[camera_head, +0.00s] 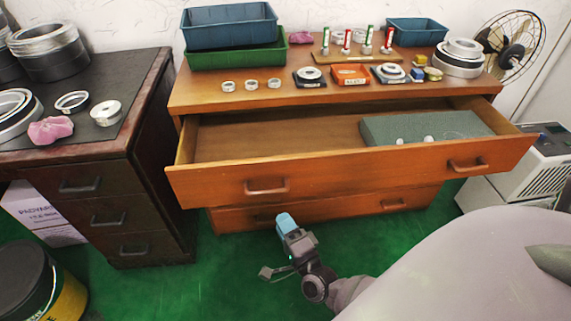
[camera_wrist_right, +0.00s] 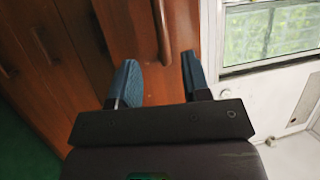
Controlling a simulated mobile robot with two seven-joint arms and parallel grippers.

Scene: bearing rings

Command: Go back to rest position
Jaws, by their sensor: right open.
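My right gripper (camera_head: 284,222) is in front of the wooden dresser, below the open drawer, over the green floor. It is empty. In the right wrist view its two blue fingertips (camera_wrist_right: 158,80) are spread apart, with a drawer handle (camera_wrist_right: 162,35) beyond the gap between them; whether they touch the wood cannot be told. The top drawer (camera_head: 330,171) of the dresser is pulled out and holds a grey-green block (camera_head: 380,130) with small white pieces on it. My left gripper is not in view.
A dark cabinet (camera_head: 95,185) with rings on top stands at the left. The dresser top (camera_head: 200,97) holds blue and green trays, several rings and small parts. A white machine (camera_head: 540,165) stands at the right. Green floor (camera_head: 230,265) is clear around my right gripper.

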